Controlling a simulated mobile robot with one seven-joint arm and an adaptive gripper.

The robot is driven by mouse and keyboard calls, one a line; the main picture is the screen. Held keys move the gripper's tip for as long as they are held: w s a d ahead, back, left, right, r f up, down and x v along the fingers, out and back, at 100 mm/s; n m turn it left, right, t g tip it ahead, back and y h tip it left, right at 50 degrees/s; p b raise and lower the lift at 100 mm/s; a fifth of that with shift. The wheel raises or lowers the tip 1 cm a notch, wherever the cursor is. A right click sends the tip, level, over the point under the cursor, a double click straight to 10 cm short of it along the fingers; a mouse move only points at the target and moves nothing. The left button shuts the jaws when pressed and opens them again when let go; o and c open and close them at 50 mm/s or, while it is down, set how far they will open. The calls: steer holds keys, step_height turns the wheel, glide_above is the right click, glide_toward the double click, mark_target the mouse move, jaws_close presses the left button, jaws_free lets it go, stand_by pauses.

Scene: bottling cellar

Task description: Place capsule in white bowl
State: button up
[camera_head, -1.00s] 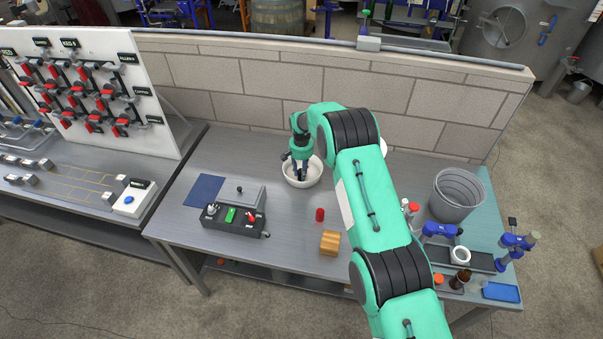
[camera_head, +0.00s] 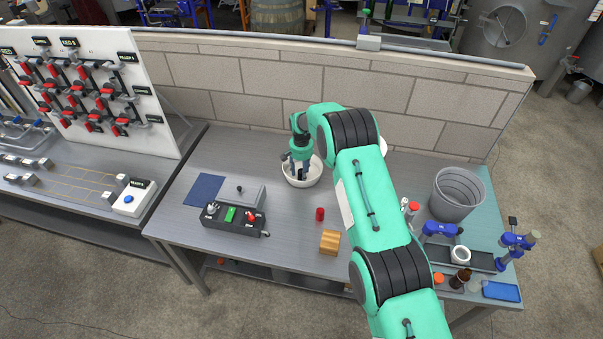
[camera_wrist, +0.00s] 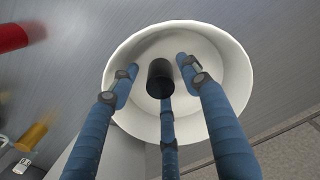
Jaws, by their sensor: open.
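The white bowl (camera_head: 313,180) stands on the table near the back wall and fills the middle of the wrist view (camera_wrist: 232,60). My gripper (camera_head: 302,176) is over the bowl with its fingers pointing down into it. In the wrist view the blue fingers of my gripper (camera_wrist: 160,88) are spread open around a small black cylinder, seemingly a capsule (camera_wrist: 160,76). It shows inside the bowl's outline; whether it rests on the bottom or touches a finger I cannot tell. A red cylinder, also capsule-like (camera_head: 320,214), stands on the table in front of the bowl.
A blue mat (camera_head: 204,189) lies at left. A grey bucket (camera_head: 458,195) and blue-clamped tools (camera_head: 440,230) occupy the right. The brick wall (camera_head: 250,90) rises close behind the bowl.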

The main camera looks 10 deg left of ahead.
mark_target(301, 171)
steer(key=shift+r, duration=0.15)
step_height(301, 171, up, 12)
steer(key=shift+b, duration=0.35)
stand_by(0.3)
stand_by(0.6)
